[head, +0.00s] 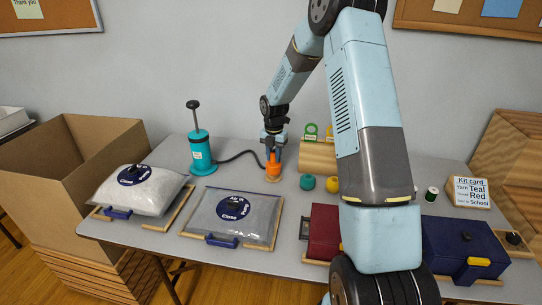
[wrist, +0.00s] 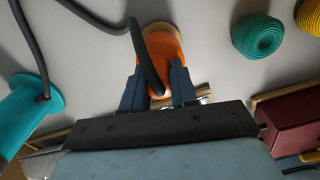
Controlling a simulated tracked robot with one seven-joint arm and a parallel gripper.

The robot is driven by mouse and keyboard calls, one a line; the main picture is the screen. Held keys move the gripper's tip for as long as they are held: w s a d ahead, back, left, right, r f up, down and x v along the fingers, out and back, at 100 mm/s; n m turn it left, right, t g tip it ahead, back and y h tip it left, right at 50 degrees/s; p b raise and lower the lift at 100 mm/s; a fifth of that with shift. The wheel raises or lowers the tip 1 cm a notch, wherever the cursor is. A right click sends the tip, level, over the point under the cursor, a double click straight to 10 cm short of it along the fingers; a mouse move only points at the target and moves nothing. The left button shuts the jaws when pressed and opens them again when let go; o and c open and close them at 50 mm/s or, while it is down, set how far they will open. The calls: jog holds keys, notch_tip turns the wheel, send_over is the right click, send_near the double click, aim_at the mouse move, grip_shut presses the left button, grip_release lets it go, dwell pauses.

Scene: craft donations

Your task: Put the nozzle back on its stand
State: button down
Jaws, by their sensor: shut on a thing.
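The orange nozzle (head: 273,166) is upright at the back middle of the table, over a round wooden stand (head: 272,179). My gripper (head: 273,150) comes down from above and is shut on the nozzle. In the wrist view the two dark blue fingers (wrist: 157,84) are on either side of the orange nozzle (wrist: 161,48), with the tan rim of the stand (wrist: 157,27) behind it. A black hose (wrist: 143,58) runs across it. I cannot tell whether the nozzle is fully seated on the stand.
The hose leads to a teal hand pump (head: 201,154) on the left. Two clear bags (head: 142,188) (head: 235,215) lie in front of it. Teal (head: 307,182) and yellow (head: 332,185) yarn balls stand close right of the stand. A red box (head: 322,235) is nearer.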

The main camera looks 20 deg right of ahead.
jog(key=shift+f, duration=1.25)
dwell(0.3)
jog(key=c, duration=0.8)
grip_release()
jog(key=shift+r, duration=0.15)
